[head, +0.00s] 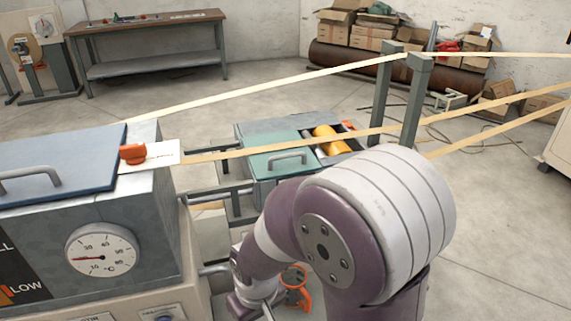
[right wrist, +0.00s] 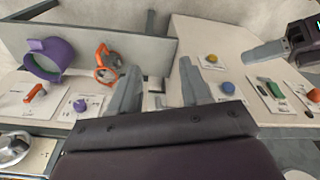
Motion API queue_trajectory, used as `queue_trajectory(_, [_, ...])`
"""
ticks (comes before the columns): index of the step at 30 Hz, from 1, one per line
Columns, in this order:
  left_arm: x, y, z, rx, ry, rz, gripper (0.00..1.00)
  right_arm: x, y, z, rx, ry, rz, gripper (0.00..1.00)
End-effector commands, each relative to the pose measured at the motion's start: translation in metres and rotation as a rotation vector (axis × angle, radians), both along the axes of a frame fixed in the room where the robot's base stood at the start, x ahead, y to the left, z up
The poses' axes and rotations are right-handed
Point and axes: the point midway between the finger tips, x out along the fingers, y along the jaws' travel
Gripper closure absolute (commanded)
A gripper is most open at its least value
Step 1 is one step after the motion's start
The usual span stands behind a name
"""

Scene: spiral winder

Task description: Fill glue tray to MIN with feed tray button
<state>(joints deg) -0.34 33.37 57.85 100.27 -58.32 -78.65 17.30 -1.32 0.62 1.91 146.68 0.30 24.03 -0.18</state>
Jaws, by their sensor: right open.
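A yellow button (right wrist: 211,59) and a blue button (right wrist: 227,87) sit on labelled plates on a pale panel in the right wrist view; I cannot read which is the feed tray button. My right gripper (right wrist: 158,92) is open and empty, its fingers left of these buttons. My left gripper (right wrist: 262,53) shows partly at the upper right, its opening unclear. A box with a green lid and yellow roller (head: 327,138) may hold the glue tray; no glue level or MIN mark shows.
A grey tank with a temperature dial (head: 101,250) and blue lid (head: 60,170) stands at the left. Strips of tape run past grey posts (head: 417,100). In the wrist view, a purple ring (right wrist: 46,60), an orange ring (right wrist: 106,63) and a green switch (right wrist: 273,88) are near.

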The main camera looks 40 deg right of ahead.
Motion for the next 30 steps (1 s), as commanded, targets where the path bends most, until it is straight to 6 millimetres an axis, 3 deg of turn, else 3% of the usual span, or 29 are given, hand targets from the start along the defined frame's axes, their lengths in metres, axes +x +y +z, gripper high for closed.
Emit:
queue_trajectory(5, [0.0000, 0.0000, 0.0000, 0.000, 0.000, 0.000, 1.00, 0.0000, 0.0000, 0.0000, 0.000, 0.000, 0.000, 0.53])
queue_trajectory(9, [0.0000, 0.0000, 0.0000, 0.000, 0.000, 0.000, 1.00, 0.0000, 0.0000, 0.0000, 0.000, 0.000, 0.000, 0.95])
queue_trajectory(10, [0.0000, 0.0000, 0.0000, 0.000, 0.000, 0.000, 1.00, 0.0000, 0.0000, 0.0000, 0.000, 0.000, 0.000, 1.00])
queue_trajectory(30, [0.0000, 0.0000, 0.0000, 0.000, 0.000, 0.000, 1.00, 0.0000, 0.0000, 0.0000, 0.000, 0.000, 0.000, 1.00])
